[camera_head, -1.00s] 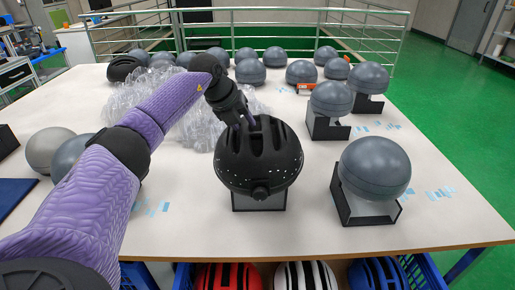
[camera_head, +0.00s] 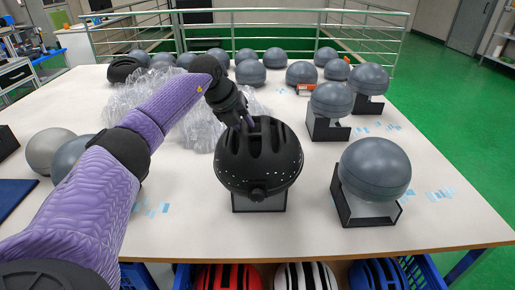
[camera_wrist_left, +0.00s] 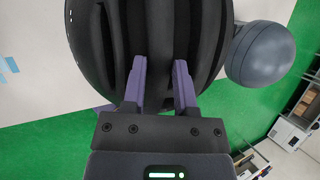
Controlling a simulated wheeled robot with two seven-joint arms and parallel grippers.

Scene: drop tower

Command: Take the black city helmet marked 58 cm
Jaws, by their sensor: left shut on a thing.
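The black helmet (camera_head: 258,165) sits over a grey stand with a black base (camera_head: 259,202) near the front middle of the table in the head view. It has long vents and a round knob at the front; no size mark is readable. My left gripper (camera_head: 250,124) reaches down onto its top from behind. In the left wrist view my left gripper (camera_wrist_left: 160,85) has both fingers against the black helmet shell (camera_wrist_left: 120,40), shut on a rib between vents. The exact grip point is partly hidden. My right gripper is not in view.
A grey dome on a stand (camera_head: 375,168) is close on the right, with another (camera_head: 331,100) behind it. Crumpled clear plastic (camera_head: 150,105) lies behind my left arm. Blue crates with red, white and blue helmets (camera_head: 305,275) are below the table's front edge.

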